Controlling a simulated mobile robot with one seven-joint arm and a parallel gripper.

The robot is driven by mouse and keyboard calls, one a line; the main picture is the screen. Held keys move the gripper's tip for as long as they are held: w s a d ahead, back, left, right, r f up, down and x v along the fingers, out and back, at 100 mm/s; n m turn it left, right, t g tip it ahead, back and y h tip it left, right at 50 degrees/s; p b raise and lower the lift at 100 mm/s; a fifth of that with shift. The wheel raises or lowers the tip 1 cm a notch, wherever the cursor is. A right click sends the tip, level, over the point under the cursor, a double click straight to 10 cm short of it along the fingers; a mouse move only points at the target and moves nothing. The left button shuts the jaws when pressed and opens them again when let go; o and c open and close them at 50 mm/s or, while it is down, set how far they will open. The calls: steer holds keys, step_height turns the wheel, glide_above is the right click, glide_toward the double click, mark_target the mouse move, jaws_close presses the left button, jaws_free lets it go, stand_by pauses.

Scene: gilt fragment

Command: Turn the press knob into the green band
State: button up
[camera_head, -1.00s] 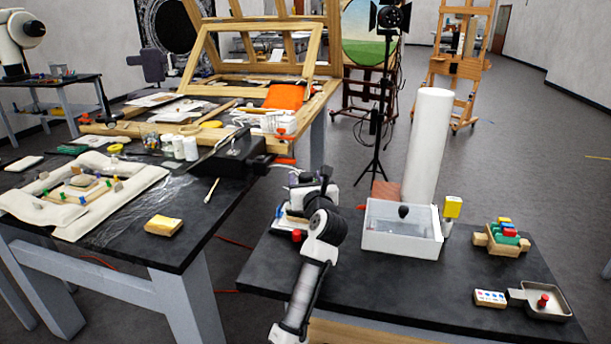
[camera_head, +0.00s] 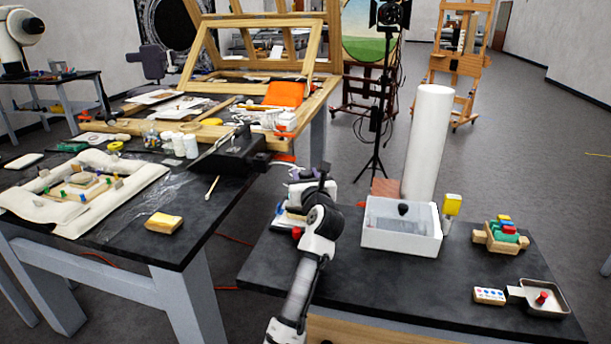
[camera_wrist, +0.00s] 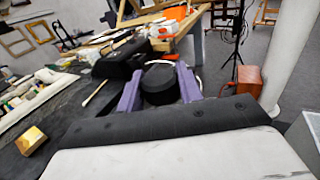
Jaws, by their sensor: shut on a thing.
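In the wrist view, the two purple fingers of my gripper (camera_wrist: 160,88) sit on either side of a round black knob (camera_wrist: 159,86). The gripper is shut on this knob, which I take to be the press knob. In the head view, the press (camera_head: 292,212) stands at the left end of the near dark table. My arm hides much of it, and I cannot make out the knob there. No green band can be seen in either view.
A metal tray (camera_head: 562,300) lies at the front right.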

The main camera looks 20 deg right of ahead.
steer(key=shift+a+r, duration=0.1)
